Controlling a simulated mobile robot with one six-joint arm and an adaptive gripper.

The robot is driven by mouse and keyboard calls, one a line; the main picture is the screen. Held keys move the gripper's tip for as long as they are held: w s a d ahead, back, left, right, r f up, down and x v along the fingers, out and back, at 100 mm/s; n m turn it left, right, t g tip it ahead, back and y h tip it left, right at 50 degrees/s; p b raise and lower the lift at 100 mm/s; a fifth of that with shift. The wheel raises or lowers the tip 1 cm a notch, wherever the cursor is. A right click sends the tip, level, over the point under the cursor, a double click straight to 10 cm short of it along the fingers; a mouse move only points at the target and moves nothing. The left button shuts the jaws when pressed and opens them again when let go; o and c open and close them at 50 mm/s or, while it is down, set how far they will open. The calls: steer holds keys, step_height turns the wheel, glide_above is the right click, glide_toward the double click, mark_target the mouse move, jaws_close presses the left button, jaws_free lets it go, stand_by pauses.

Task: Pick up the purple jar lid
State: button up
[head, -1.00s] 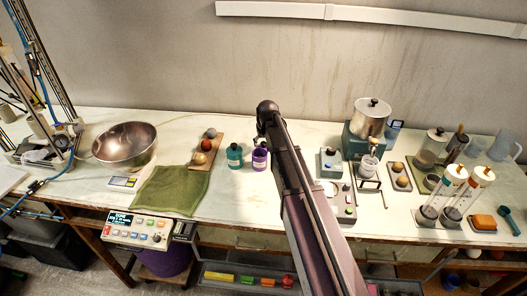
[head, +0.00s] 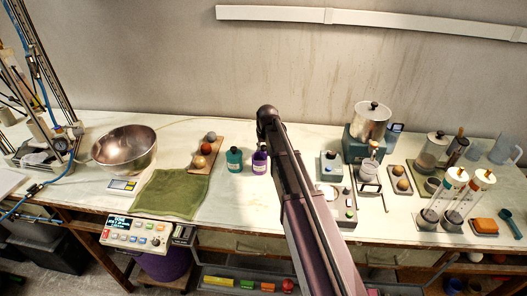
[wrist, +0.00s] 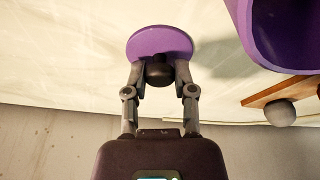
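The purple jar lid (wrist: 150,41) is a flat round disc with a black knob (wrist: 159,73), seen in the wrist view. My gripper (wrist: 160,76) has one finger on each side of the knob, and the fingertips appear to press against it. I cannot tell whether the lid rests on the bench or hangs just above it. The purple jar (wrist: 285,35) is beside the lid at the upper right of the wrist view; it also shows in the head view (head: 259,161).
A teal jar (head: 235,160) and a wooden board (head: 197,166) with several balls stand left of the purple jar. A green cloth (head: 172,194) and a metal bowl (head: 125,150) lie further left.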

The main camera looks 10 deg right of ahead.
mark_target(264, 146)
steer(key=shift+r, duration=0.1)
stand_by(0.4)
step_height(264, 146, up, 10)
steer(key=p, duration=1)
steer(key=shift+d, duration=0.1)
stand_by(0.7)
